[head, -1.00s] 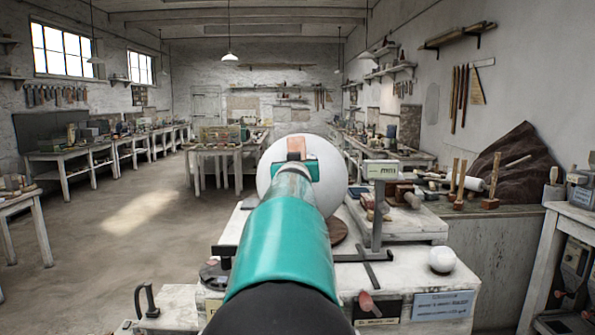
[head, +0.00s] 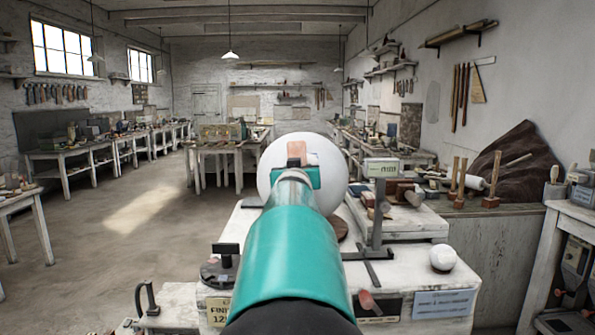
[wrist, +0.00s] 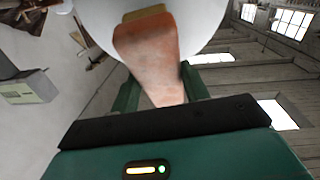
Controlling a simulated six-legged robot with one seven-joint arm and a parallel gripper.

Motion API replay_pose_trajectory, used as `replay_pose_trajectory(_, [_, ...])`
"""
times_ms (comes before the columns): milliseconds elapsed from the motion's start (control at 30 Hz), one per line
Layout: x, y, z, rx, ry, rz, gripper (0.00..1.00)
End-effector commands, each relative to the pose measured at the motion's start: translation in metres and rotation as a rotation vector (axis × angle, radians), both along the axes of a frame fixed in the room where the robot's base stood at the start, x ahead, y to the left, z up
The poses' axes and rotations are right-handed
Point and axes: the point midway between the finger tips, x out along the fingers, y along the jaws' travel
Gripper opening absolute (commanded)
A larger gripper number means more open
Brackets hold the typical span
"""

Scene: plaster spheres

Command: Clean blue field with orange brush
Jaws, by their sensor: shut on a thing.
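A large white plaster sphere (head: 335,170) stands on the bench beyond my arm; its lower left is hidden by the arm. My gripper (head: 306,178) is in front of the sphere, shut on an orange-brown brush (head: 296,151). In the wrist view the brush (wrist: 148,50) widens away from my gripper (wrist: 160,88) and ends in a yellowish strip (wrist: 144,13) over the sphere's white surface (wrist: 205,18). I cannot tell whether the strip touches the sphere. No blue field shows on the visible part of the sphere.
A grey stand with a small display (head: 382,168) rises just right of the sphere. A small white ball (head: 443,258) sits at the bench's right. Wooden tools (head: 455,180) and a dark rock-like mass (head: 518,165) are further right. The floor at left is open.

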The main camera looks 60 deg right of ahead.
Motion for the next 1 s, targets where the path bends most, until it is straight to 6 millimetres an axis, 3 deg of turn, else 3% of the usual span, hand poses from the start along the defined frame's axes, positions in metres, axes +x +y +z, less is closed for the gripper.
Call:
replay_pose_trajectory(233, [-0.006, 0.017, 0.008, -0.001, -0.003, 0.001, 0.19])
replay_pose_trajectory(633, [-0.009, 0.022, 0.011, -0.001, -0.004, 0.000, 0.19])
replay_pose_trajectory(1000, [-0.020, 0.052, 0.023, 0.001, -0.002, 0.000, 0.19])
